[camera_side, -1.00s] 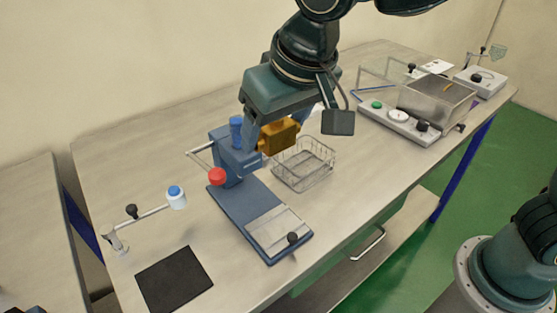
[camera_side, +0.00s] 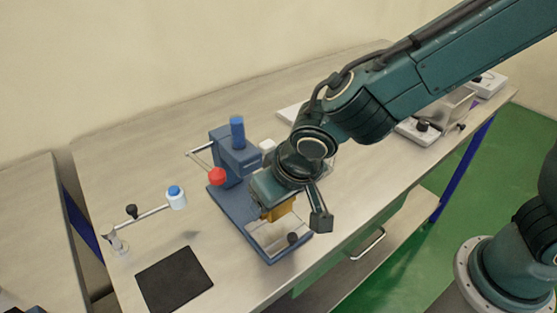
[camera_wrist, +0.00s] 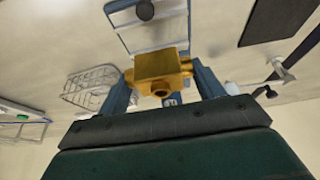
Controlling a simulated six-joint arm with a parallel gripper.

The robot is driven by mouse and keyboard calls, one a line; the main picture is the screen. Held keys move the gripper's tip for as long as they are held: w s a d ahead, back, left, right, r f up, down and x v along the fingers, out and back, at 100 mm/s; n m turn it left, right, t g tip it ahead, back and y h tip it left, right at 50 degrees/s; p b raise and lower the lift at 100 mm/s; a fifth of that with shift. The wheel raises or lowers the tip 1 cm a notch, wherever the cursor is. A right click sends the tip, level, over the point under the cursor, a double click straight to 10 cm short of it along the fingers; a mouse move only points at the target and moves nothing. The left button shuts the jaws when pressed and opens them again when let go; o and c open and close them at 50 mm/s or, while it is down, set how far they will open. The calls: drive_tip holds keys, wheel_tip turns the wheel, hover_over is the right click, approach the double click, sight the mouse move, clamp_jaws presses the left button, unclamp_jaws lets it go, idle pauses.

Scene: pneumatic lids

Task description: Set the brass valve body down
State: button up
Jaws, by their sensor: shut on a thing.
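The brass valve body (camera_wrist: 158,66) is a yellow-gold block with round ports, held between the two blue fingers of my gripper (camera_wrist: 160,84) in the wrist view. In the side view the valve body (camera_side: 281,209) shows partly below my gripper (camera_side: 272,204), over the front part of the blue press (camera_side: 233,206). The pale plate (camera_side: 268,240) on the press base lies just under and in front of it. I cannot tell whether the valve body touches the press.
The press has a red-knobbed lever (camera_side: 216,176) at its left. A black mat (camera_side: 174,279) lies at the front left, near a blue-capped bottle on an arm (camera_side: 176,197). The wire basket (camera_wrist: 92,87) shows in the wrist view. Bare table lies left of the press.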

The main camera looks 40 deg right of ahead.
sight(277, 228)
drive_tip(key=shift+f, duration=0.2)
drive_tip(key=shift+f, duration=2.1)
drive_tip(key=shift+f, duration=0.15)
drive_tip(key=o, duration=1.4)
drive_tip(key=shift+v, duration=6.15)
drive_tip(key=shift+d, duration=0.1)
